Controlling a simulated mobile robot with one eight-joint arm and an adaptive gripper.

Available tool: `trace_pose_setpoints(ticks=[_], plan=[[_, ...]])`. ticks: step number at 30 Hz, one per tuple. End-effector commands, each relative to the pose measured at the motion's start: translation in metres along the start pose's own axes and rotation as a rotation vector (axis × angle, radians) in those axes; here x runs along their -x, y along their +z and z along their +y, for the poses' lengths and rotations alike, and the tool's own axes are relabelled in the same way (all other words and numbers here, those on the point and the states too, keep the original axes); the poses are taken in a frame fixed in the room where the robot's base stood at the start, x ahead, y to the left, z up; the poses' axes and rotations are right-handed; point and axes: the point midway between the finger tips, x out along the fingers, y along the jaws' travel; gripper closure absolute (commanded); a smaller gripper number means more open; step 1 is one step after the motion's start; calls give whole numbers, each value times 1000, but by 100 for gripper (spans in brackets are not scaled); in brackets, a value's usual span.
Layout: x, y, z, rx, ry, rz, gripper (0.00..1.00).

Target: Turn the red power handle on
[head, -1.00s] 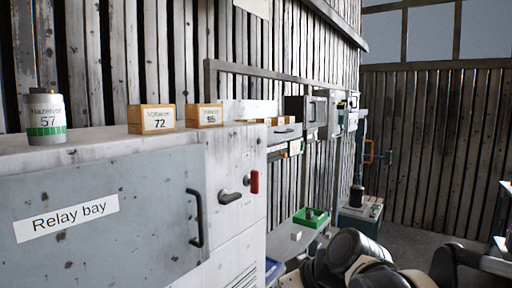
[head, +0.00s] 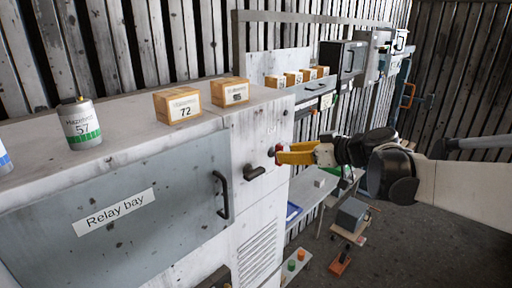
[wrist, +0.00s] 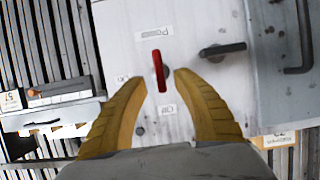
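The red power handle (wrist: 158,70) is on the pale cabinet panel in the wrist view, standing lengthwise up and down the picture. One end points towards a small label (wrist: 168,108) that seems to read Off. Another small label (wrist: 122,78) lies to its left, too small to read surely. My gripper (wrist: 161,77) has its yellow fingers spread, one on each side of the handle, with gaps visible. In the head view my gripper (head: 279,154) is at the panel, and its fingers hide most of the handle.
A dark lever (head: 255,172) and the grey Relay bay door (head: 150,230) with its handle are beside the red handle. A Hazelnut can (head: 82,125) and wooden boxes (head: 178,105) stand on the cabinet top. A low shelf (head: 312,205) is to the right.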

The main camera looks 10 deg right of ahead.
Motion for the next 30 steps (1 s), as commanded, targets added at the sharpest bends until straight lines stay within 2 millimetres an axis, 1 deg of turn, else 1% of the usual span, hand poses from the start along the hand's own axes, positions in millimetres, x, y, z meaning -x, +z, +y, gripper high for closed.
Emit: trace_pose_setpoints(ticks=[1, 3, 6, 10, 17, 18, 20, 21, 30], plan=[[-9, -1, 0, 1, -2, 0, 66], [-20, -1, -1, 1, -2, -1, 66], [-30, -1, 0, 1, 0, -1, 66], [-37, 0, 0, 0, 0, -1, 66], [-38, 0, 0, -1, 1, -1, 66], [-38, 0, 0, -1, 1, -1, 70], [-38, 0, 0, -1, 1, -1, 88], [-38, 0, 0, -1, 1, -1, 100], [-38, 0, 0, -3, 0, -1, 100]])
